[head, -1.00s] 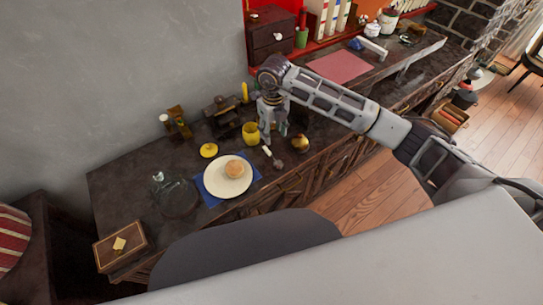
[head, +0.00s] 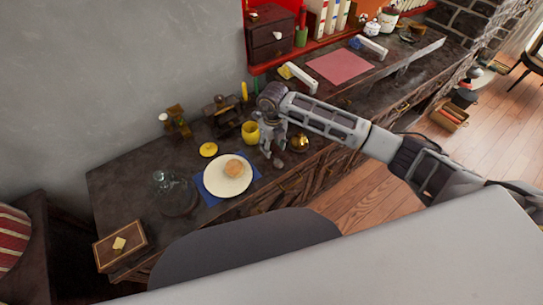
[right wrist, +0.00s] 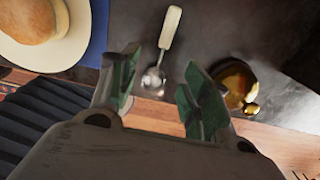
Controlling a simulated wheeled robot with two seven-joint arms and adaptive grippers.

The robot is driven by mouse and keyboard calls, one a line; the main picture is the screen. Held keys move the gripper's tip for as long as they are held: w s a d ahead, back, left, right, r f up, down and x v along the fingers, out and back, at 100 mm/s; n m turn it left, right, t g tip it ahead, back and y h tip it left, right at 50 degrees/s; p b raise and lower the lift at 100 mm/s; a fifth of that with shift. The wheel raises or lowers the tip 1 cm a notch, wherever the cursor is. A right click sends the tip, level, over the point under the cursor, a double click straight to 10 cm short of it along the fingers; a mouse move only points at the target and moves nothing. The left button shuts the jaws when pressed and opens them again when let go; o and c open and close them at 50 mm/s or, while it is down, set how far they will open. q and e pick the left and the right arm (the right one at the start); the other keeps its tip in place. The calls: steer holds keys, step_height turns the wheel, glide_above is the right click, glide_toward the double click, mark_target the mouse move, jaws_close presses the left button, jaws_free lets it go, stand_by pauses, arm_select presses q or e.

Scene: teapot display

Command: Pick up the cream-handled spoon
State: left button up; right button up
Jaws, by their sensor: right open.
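The cream-handled spoon (right wrist: 170,28) lies on the dark counter. In the right wrist view its handle points up and its metal bowl lies between the fingertips in the picture. In the head view only its bowl (head: 278,163) shows clearly; my gripper hides most of the handle. My right gripper (right wrist: 159,82) is open, with its two green-grey fingers apart on either side of the spoon's bowl and nothing held. In the head view the right gripper (head: 272,150) hangs over the spoon, fingers down. I cannot tell how high it is. My left gripper is out of view.
A white plate with a bun (head: 228,187) on a blue mat (head: 207,198) lies left of the spoon. A yellow cup (head: 250,132) stands close behind. A golden round pot (head: 299,142) sits close on the right. A glass dome (head: 172,195) is farther left.

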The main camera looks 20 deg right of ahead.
mark_target(273, 156)
stand_by(0.3)
steer(key=shift+f, duration=2.6)
steer(key=c, duration=0.9)
